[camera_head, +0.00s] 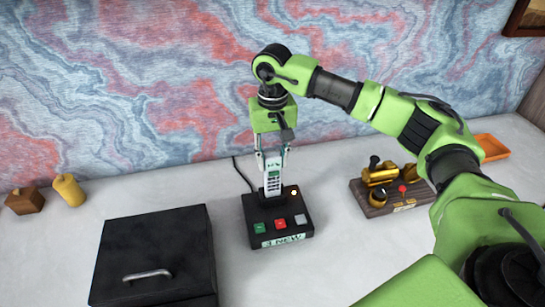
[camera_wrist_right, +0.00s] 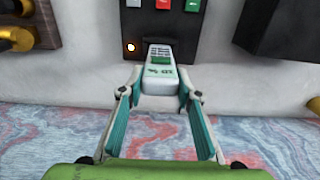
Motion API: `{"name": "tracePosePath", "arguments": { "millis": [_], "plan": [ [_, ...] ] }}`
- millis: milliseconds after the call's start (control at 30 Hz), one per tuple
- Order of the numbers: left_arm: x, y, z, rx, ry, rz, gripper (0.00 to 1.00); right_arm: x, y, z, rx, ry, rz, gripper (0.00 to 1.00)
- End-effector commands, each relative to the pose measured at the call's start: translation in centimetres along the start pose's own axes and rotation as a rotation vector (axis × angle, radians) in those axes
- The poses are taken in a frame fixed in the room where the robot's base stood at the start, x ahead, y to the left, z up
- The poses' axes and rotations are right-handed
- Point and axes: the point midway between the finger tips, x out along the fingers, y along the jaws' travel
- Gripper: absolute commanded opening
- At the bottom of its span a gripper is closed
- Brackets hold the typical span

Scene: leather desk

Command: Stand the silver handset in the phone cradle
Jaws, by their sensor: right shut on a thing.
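The silver handset (camera_head: 272,182) stands upright at the back of the black phone cradle (camera_head: 251,213), its lower end at the cradle's top. My right gripper (camera_head: 272,158) is above the cradle, its fingers shut on the handset's upper end. In the right wrist view the handset (camera_wrist_right: 160,72) sits between the teal-padded fingers (camera_wrist_right: 160,92) and points toward the cradle (camera_wrist_right: 178,22). Whether its lower end is fully seated in the slot cannot be told. My left gripper is not in view.
A black box with a silver handle (camera_head: 150,255) stands left of the cradle. A wooden stand with brass parts (camera_head: 380,185) is to the right, and an orange tray (camera_head: 492,147) lies farther right. Two small wooden pieces (camera_head: 68,188) are at the far left.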

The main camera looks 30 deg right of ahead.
Motion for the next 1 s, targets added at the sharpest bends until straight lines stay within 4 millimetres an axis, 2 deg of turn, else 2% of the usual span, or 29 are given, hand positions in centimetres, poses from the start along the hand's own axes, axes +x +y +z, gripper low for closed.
{"name": "tracePosePath", "arguments": {
  "millis": [600, 633, 700, 1000],
  "plan": [
    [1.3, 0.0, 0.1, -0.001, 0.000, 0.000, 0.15, 1.6, 0.0, 0.0, 0.000, 0.000, 0.000, 0.00],
    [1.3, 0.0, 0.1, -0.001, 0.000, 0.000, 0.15, 1.6, 0.0, 0.0, 0.000, 0.000, 0.000, 0.34],
    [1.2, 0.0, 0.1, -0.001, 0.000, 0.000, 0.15, 1.5, 0.0, 0.0, 0.000, 0.000, 0.000, 0.51],
    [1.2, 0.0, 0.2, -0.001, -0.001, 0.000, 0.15, 1.6, 0.0, 0.0, 0.000, 0.000, 0.000, 0.51]
  ]
}}
